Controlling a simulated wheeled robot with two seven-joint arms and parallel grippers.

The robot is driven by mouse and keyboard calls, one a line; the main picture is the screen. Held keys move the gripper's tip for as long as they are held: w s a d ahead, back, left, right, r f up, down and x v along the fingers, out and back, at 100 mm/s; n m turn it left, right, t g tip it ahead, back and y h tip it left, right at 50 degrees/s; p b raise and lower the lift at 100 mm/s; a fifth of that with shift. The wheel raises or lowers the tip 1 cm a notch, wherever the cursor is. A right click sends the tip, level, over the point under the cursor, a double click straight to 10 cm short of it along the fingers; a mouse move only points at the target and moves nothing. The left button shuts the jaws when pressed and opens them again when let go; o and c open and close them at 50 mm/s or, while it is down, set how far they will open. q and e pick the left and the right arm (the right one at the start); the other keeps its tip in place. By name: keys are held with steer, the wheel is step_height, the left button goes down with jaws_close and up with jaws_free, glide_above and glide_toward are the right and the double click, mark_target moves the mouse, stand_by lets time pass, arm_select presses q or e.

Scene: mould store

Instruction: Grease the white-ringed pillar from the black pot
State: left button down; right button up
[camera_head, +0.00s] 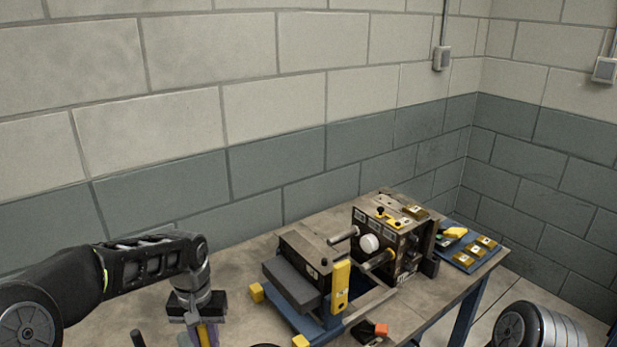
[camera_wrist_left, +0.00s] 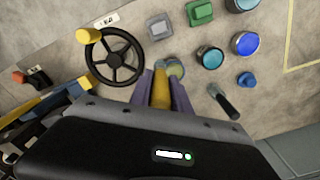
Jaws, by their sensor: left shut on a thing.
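My left gripper (camera_head: 207,338) is low at the left of the bench, pointing down, with purple fingers. In the left wrist view it (camera_wrist_left: 161,92) is shut on a slim yellow handle (camera_wrist_left: 161,88). The lower end of the handle is hard to make out against a small round greenish thing (camera_wrist_left: 176,68); I cannot tell whether they touch. Steel pillars (camera_head: 343,236) (camera_head: 378,261) stick out of the mould half (camera_head: 395,230); I cannot make out a white ring on either. A white disc (camera_head: 369,244) sits between them. I cannot pick out a black pot. My right gripper is not in view.
A black handwheel (camera_wrist_left: 116,57) with a yellow knob is beside my left gripper. Teal (camera_wrist_left: 209,58) and blue (camera_wrist_left: 245,43) round pots stand nearby, with a black-handled tool (camera_wrist_left: 224,101). A blue tray (camera_head: 463,259) holds brass-coloured blocks at the bench's far right.

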arm_select(q)
steer(key=d, duration=0.3)
steer(key=shift+w+d+r+m, duration=0.1)
steer(key=shift+d+r+m, duration=0.1)
steer(key=shift+m, duration=0.2)
